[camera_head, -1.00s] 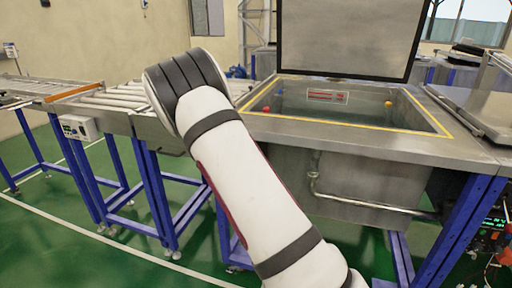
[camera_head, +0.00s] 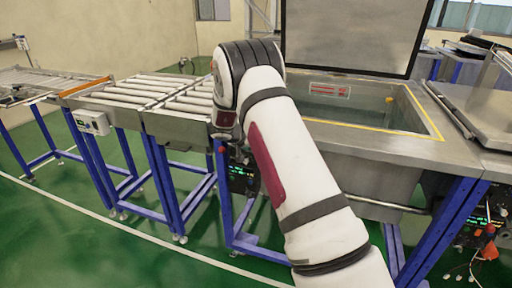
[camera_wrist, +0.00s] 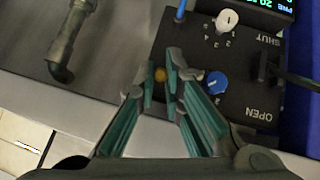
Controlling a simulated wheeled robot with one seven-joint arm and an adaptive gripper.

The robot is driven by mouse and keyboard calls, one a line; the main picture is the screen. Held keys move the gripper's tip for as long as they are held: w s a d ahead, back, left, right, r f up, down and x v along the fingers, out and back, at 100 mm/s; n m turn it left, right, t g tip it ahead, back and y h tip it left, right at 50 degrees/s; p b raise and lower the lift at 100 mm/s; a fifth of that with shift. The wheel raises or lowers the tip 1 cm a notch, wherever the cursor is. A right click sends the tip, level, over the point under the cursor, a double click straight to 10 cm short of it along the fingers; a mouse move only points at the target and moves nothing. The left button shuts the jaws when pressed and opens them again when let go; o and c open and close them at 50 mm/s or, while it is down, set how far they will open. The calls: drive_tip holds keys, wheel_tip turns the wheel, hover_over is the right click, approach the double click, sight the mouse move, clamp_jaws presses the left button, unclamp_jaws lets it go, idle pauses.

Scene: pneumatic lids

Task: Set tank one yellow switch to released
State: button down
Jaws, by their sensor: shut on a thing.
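The yellow switch (camera_wrist: 160,75) is a small round knob on a dark control panel (camera_wrist: 255,88) in the wrist view. My gripper (camera_wrist: 163,68) has its teal-padded fingers shut on the switch, one finger on each side. The fingers hide part of the switch, and its exact setting cannot be read. In the head view, a dark control box (camera_head: 241,180) with a lit display hangs below the near-left end of the open tank (camera_head: 375,146). My arm hides my gripper in that view.
A blue knob (camera_wrist: 215,82) sits close beside my right finger, and a white knob (camera_wrist: 227,20) is farther up, near "SHUT". A black lever (camera_wrist: 285,75) stands at right. A metal pipe (camera_wrist: 62,50) lies left. A raised lid (camera_head: 352,35) stands over the tank.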

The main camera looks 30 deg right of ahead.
drive_tip(key=shift+w+a, duration=0.1)
drive_tip(key=shift+w, duration=0.05)
drive_tip(key=c, duration=1.7)
unclamp_jaws()
drive_tip(key=shift+o, duration=0.2)
drive_tip(key=v, duration=1.2)
drive_tip(key=shift+r, duration=0.1)
